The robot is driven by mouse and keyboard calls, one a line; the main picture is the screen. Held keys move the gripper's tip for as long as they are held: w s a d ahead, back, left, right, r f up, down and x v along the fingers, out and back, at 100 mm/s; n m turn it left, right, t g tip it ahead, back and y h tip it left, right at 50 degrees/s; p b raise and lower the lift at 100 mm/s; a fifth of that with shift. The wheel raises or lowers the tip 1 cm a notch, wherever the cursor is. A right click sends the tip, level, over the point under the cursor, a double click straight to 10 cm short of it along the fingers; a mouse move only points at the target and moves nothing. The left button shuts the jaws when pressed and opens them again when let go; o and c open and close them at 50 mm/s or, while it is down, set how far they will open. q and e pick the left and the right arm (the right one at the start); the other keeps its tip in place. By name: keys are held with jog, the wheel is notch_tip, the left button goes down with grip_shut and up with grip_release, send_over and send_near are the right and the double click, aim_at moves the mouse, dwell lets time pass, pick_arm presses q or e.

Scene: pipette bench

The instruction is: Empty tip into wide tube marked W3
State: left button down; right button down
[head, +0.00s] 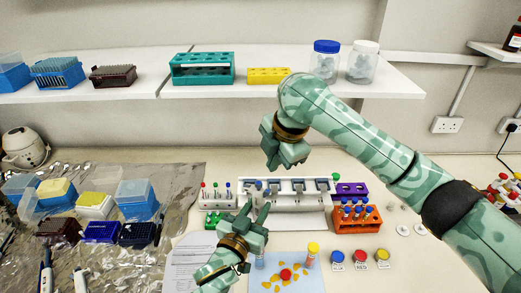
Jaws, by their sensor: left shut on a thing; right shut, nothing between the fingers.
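My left gripper (254,212) points up in front of the white stand in the head view, its fingers around something too small to make out. My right gripper (287,163) hangs above the stand, shut and empty. A tube with a yellow cap (313,248) stands at the right of a blue mat, and another tube (260,262) is at the mat's left, partly behind my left gripper. Small capped tubes (215,190) stand at the left of the stand. I cannot read a W3 mark on any tube, and no tip can be made out.
The white stand (312,222) is at the middle of the bench. An orange rack (358,224), a purple rack (352,187) and a green rack (213,220) are near it. The blue mat (257,278) has yellow pieces. Tip boxes (137,199) crowd the left; a shelf (225,92) runs above.

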aim_at(260, 184)
notch_tip(260, 184, up, 5)
jog(key=s+a+n, duration=0.2)
jog(key=s+a, duration=0.1)
jog(key=shift+h, duration=0.4)
jog(key=shift+f, duration=3.1)
pick_arm(q)
jog(key=shift+d, duration=0.1)
pick_arm(e)
jog(key=shift+f, duration=0.85)
jog(key=shift+r, duration=1)
jog(key=shift+r, duration=2.9)
pick_arm(q)
jog(key=shift+r, duration=0.1)
